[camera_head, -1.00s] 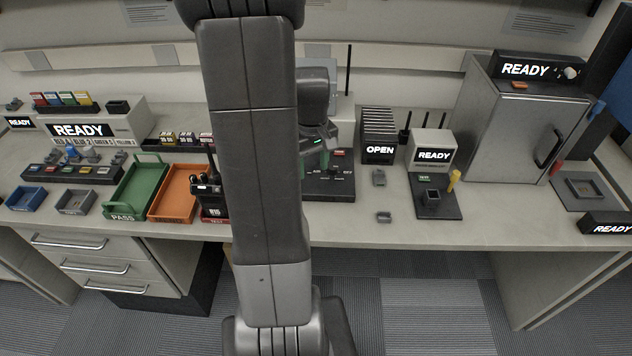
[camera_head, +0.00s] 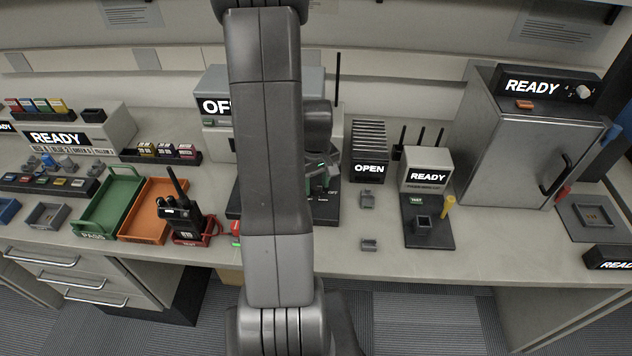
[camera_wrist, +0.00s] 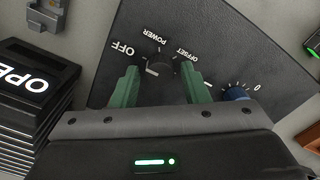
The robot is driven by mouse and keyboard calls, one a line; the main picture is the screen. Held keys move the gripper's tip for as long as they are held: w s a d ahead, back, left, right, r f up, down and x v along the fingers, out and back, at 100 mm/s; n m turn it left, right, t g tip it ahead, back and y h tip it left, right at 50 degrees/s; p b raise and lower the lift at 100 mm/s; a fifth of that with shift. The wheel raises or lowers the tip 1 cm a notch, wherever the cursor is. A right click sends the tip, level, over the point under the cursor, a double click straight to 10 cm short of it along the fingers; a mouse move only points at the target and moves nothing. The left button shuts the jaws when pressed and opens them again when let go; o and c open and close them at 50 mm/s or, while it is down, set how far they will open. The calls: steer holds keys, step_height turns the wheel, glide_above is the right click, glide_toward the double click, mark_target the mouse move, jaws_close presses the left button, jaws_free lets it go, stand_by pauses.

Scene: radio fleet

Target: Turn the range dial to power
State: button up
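The range dial (camera_wrist: 159,66) is a small black knob on a dark panel (camera_wrist: 215,30) in the wrist view. The labels OFF, POWER and OFFSET print around it, upside down. A pale mark shows at the knob's lower left edge; I cannot tell for sure which label it points to. My gripper (camera_wrist: 160,68) is open, its two green fingers apart on either side of the dial in the picture. Whether they touch the knob is unclear. In the head view my gripper (camera_head: 318,178) is over the dark panel (camera_head: 328,214), and my arm hides much of it.
The OPEN rack (camera_head: 369,169) stands right of the panel. A handheld radio (camera_head: 181,218) stands left of it, beside the orange tray (camera_head: 148,226). The bench's front strip is mostly clear.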

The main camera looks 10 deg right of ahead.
steer(key=c, duration=0.7)
steer(key=shift+c, duration=0.2)
steer(key=shift+m, duration=0.5)
steer(key=m+b, duration=0.2)
steer(key=m, duration=0.2)
steer(key=shift+m, duration=0.3)
steer(key=m+b, duration=0.1)
steer(key=m, duration=0.5)
steer(key=shift+d, duration=0.1)
steer(key=o, duration=1)
steer(key=shift+r, duration=0.1)
